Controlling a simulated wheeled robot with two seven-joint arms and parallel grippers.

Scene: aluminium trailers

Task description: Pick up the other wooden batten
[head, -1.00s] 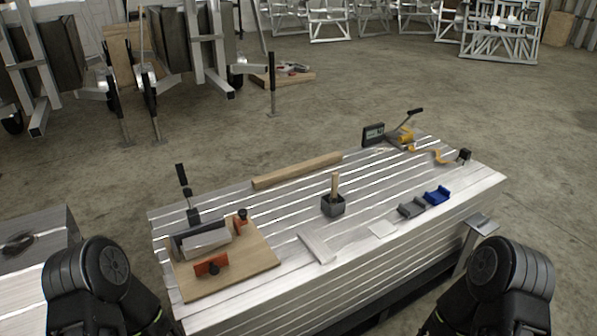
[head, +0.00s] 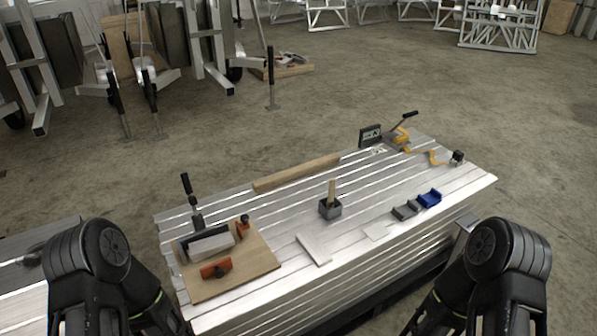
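A long wooden batten (head: 297,174) lies flat along the far edge of the ribbed aluminium table (head: 352,204). A short piece of wood (head: 332,190) stands upright in a small dark grey holder (head: 330,209) near the table's middle. Only upper parts of my two arms show at the bottom left and bottom right. Both grippers are outside the picture, so I cannot see whether they hold anything.
A wooden board (head: 232,277) with a clamp and orange blocks is at the table's left end. Grey (head: 405,211) and blue (head: 429,198) blocks lie at the right.

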